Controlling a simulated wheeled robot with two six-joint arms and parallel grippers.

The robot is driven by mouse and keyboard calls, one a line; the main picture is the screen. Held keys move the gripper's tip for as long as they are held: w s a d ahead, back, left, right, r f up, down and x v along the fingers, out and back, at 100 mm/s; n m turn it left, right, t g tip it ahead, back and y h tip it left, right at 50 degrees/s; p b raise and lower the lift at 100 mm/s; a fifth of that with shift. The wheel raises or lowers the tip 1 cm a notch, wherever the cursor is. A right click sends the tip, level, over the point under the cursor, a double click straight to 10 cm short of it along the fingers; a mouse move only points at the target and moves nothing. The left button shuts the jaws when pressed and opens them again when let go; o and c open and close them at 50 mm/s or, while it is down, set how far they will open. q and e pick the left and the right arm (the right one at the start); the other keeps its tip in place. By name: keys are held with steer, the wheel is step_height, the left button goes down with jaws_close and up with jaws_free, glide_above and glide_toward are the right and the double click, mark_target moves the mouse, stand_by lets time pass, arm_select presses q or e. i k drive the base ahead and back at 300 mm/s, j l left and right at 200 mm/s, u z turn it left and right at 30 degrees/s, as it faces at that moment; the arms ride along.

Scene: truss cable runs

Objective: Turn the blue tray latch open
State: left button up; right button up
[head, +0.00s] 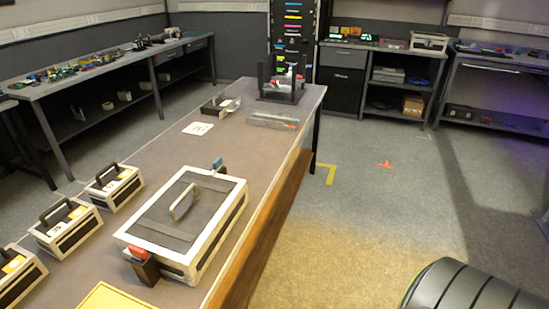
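A large flat case or tray (229,212) with a pale rim, dark top and grey loop handle (184,201) lies on the long workbench (150,150). A small blue latch (217,163) stands at its far edge on a dark mount. It is too small to tell which way it is turned. A red latch (137,253) sits on a dark block at the near left corner of the tray. Neither of my grippers shows in the head view.
Small handled boxes (68,226) line the bench's left edge. A yellow panel (115,298) lies in front. A white card (197,128), an open bracket (221,104) and a dark stand (281,88) sit farther back. The floor right of the bench is mostly clear.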

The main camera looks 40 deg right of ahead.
mark_target(217, 164)
steer(key=z, duration=0.85)
steer(key=l+u, duration=0.1)
steer(key=u, duration=0.35)
steer(key=i+l+u, duration=0.2)
steer(key=l, duration=0.25)
steer(key=i+l+u, duration=0.2)
steer(key=l, duration=0.25)
steer(key=l+u, duration=0.2)
steer(key=l, duration=0.25)
steer(key=l+u, duration=0.2)
steer(key=l, duration=0.3)
